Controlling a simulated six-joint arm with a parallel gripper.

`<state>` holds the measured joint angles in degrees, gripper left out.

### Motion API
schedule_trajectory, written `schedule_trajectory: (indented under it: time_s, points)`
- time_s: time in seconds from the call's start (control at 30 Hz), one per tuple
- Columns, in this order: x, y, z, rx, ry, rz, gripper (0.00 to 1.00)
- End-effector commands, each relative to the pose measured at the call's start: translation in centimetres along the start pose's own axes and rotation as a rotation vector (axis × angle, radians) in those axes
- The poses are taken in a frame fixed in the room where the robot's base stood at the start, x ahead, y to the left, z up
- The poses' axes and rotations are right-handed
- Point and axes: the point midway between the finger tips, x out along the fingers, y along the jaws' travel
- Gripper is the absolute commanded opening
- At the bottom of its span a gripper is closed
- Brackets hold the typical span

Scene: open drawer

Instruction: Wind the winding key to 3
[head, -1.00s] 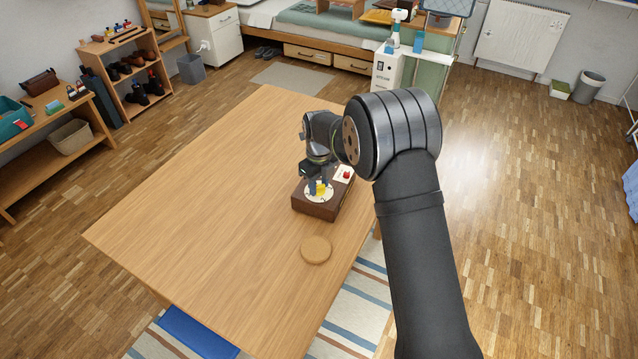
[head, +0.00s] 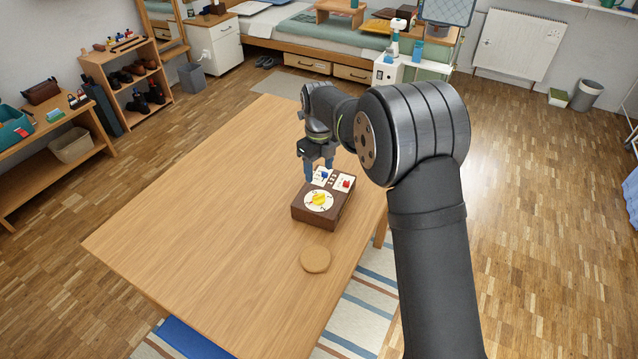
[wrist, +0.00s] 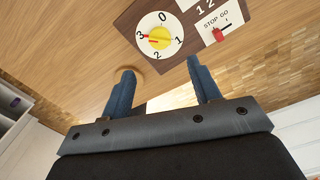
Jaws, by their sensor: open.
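The winding key (head: 319,198) is yellow and sits on a round white dial on top of a brown box (head: 316,214). In the wrist view, the key (wrist: 160,39) shows near the top, and the dial (wrist: 168,19) has the numbers 0, 1, 2 and 3 around it. A red mark on the key's left side points at 3. My gripper (head: 318,172), with blue fingers, is above the far part of the box, apart from the key. In the wrist view, the fingers (wrist: 161,81) are spread with nothing between them.
A STOP GO panel (wrist: 212,20) with a red slider (wrist: 218,34) is beside the dial. Another white panel, marked 1 2, is partly cut off. A round cork-coloured disc (head: 315,259) lies in front of the box. The wooden table (head: 210,210) is clear to the left.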

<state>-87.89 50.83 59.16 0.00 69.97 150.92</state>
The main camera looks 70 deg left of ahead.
Motion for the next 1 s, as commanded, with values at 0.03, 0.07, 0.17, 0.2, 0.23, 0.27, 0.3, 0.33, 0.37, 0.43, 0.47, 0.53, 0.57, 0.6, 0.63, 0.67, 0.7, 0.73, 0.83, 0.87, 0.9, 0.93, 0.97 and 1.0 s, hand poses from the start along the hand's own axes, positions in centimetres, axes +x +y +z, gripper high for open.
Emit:
schedule_trajectory:
  time_s: [0.03,0.07,0.17,0.2,0.23,0.27,0.3,0.33,0.37,0.43,0.47,0.53,0.57,0.6,0.63,0.67,0.7,0.73,0.83,0.87,0.9,0.93,0.97,1.0]
  points:
    - [-1.4,0.0,0.0,0.0,-0.003,-0.001,0.57]
    - [-2.1,0.0,0.0,0.0,-0.003,-0.002,0.57]
    - [-4.1,0.0,0.0,0.0,-0.002,-0.001,0.57]
    - [-4.8,0.0,0.0,0.0,-0.001,-0.001,0.57]
    - [-5.2,0.0,0.0,0.0,-0.002,-0.001,0.57]
    - [-5.7,0.0,0.0,0.0,-0.002,-0.001,0.57]
    - [-6.2,0.0,0.0,0.0,-0.001,-0.001,0.57]
    - [-6.5,0.0,0.0,0.0,-0.001,-0.001,0.57]
    - [-6.7,0.0,0.0,0.0,-0.001,-0.001,0.57]
    - [-7.1,0.0,0.0,0.0,0.001,0.0,0.57]
    - [-7.2,0.0,0.0,0.0,0.001,0.0,0.57]
    - [-7.4,0.0,0.0,0.0,0.001,0.0,0.57]
    - [-7.4,0.0,0.0,0.0,0.001,0.0,0.57]
    - [-7.4,0.0,0.0,0.0,0.001,0.0,0.57]
    - [-7.4,0.0,0.0,0.0,0.001,0.0,0.57]
    - [-7.4,0.0,0.0,0.0,0.001,0.0,0.57]
    - [-7.4,0.0,0.0,0.0,0.001,0.0,0.57]
    - [-7.4,0.0,0.0,0.0,0.001,0.0,0.57]
    - [-7.3,0.0,0.0,0.0,0.001,0.001,0.57]
    - [-7.2,0.0,0.0,0.0,0.001,0.001,0.57]
    - [-7.0,0.0,0.0,0.0,0.002,0.001,0.57]
    - [-6.8,0.0,0.0,0.0,0.002,0.001,0.57]
    - [-6.6,0.0,0.0,0.0,0.002,0.001,0.57]
    - [-6.2,0.0,0.0,0.0,0.002,0.001,0.57]
